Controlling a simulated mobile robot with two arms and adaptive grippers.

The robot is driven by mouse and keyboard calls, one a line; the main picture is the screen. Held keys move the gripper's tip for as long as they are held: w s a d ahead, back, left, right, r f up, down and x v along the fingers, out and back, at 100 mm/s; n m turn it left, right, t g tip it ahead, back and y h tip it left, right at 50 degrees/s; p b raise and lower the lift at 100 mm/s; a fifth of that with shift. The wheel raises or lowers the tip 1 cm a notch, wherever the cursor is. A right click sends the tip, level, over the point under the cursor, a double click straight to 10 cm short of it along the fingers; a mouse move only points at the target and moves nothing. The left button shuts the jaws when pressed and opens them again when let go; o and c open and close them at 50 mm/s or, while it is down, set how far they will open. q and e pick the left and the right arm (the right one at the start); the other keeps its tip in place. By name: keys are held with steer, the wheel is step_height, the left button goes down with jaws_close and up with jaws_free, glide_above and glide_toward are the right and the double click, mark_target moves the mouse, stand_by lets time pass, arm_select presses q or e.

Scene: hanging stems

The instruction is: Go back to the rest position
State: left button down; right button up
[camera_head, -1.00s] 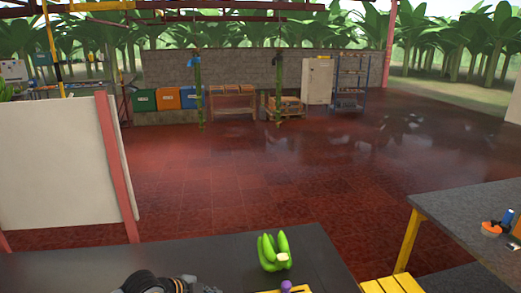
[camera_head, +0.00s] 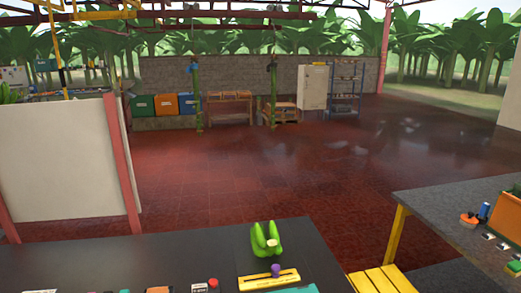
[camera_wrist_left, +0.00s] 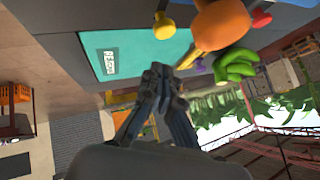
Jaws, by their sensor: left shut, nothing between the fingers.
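My left gripper (camera_wrist_left: 158,72) shows in the left wrist view with its fingers together and nothing between them. It is out of the head view. A green banana bunch (camera_head: 265,238) rests on the dark table (camera_head: 160,250) in the head view. It also shows in the wrist view (camera_wrist_left: 235,63), apart from the fingers and to their right. A teal mat or panel (camera_wrist_left: 135,50) with a label lies beyond the fingertips in the wrist view. My right gripper is in neither view.
A yellow bar (camera_head: 268,280) with a purple knob (camera_head: 275,270) lies in front of the bananas. Small items line the table's near edge. A grey table (camera_head: 440,210) stands at right, and a white partition (camera_head: 60,160) at left. The red floor (camera_head: 250,180) between is open.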

arm_select(q)
steer(key=s+f+n, duration=0.1)
steer(key=s, duration=0.3)
steer(key=s+d+f+n, duration=0.1)
steer(key=s+n, duration=0.1)
steer(key=s, duration=0.2)
steer(key=s+f+n+y, duration=0.1)
steer(key=s+n, duration=0.1)
steer(key=s, duration=0.2)
steer(key=shift+s+d+f+g, duration=0.15)
steer(key=shift+s+d+g, duration=0.15)
steer(key=shift+s+d, duration=0.1)
steer(key=s+a+f+n+g+y, duration=0.2)
steer(key=s+a+n+y, duration=0.3)
steer(key=s+a+n, duration=0.75)
steer(key=s+f+m+g+b, duration=0.1)
steer(key=s+f+m+b, duration=0.2)
steer(key=f, duration=2.4)
steer(key=s+a+f+g+b, duration=0.1)
steer(key=s+a+f, duration=0.2)
steer(key=s+f, duration=1.5)
steer(key=shift+s+f+g, duration=0.2)
steer(key=shift+f+g, duration=0.1)
steer(key=shift+f, duration=0.55)
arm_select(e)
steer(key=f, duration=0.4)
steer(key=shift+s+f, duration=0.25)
